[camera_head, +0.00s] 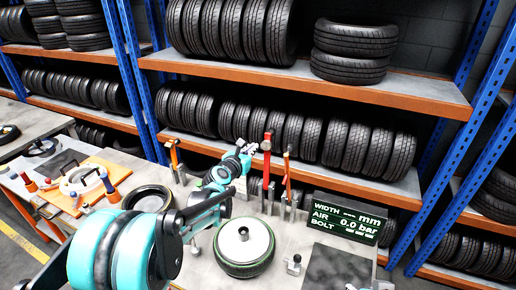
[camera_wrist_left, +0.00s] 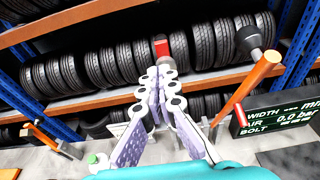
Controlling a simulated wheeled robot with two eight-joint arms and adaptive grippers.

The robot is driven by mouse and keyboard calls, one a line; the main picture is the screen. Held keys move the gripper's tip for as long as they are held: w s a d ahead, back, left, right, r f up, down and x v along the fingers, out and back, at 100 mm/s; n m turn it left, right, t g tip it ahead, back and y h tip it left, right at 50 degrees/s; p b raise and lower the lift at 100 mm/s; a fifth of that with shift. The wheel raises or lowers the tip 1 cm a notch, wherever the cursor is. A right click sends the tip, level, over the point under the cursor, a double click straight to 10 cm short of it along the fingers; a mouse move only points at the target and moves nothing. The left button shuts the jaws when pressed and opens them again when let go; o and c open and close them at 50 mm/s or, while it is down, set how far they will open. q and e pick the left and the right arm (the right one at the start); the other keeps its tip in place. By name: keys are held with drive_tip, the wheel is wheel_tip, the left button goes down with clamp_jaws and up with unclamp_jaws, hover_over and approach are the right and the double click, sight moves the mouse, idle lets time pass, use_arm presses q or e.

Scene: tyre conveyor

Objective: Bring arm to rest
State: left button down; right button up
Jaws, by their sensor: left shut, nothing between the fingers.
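My left arm (camera_head: 190,215) reaches in from the lower left of the head view, over the workbench. Its gripper (camera_head: 248,153) is raised above the bench, close to a red-headed tool (camera_head: 266,145) in the picture. In the left wrist view the gripper's two pale, purple-padded fingers (camera_wrist_left: 158,76) come together at their tips, with nothing between them. The red-headed tool (camera_wrist_left: 160,47) shows just beyond the tips; I cannot tell how far. My right gripper is not in view.
A wheel (camera_head: 244,250) lies on the bench below the arm. Orange-handled tools (camera_head: 288,170) (camera_head: 174,155) stand upright nearby. A display (camera_head: 345,217) stands at the right. Blue-framed racks (camera_head: 420,95) of tyres fill the back. An orange board (camera_head: 82,186) lies at the left.

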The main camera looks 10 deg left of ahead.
use_arm(q)
drive_tip(key=s+d+f+m+g+b, duration=0.2)
drive_tip(key=s+f+m+b, duration=0.55)
drive_tip(key=s, duration=0.25)
drive_tip(key=s+d+f+m+g+b, duration=0.25)
drive_tip(key=s+f+m+b, duration=0.35)
drive_tip(key=s+m, duration=0.35)
drive_tip(key=s+a+f+m+g+y+b, duration=0.1)
drive_tip(key=s+a+f+m+g+b, duration=0.1)
drive_tip(key=s+f+m+b, duration=0.4)
drive_tip(key=s+a+f+m+g+y+b, duration=0.2)
drive_tip(key=s+f+m+b, duration=0.4)
drive_tip(key=s+f+m, duration=0.4)
drive_tip(key=s+f, duration=0.5)
drive_tip(key=shift+s+f+m, duration=0.15)
drive_tip(key=shift+s+m, duration=0.05)
drive_tip(key=shift+m, duration=0.2)
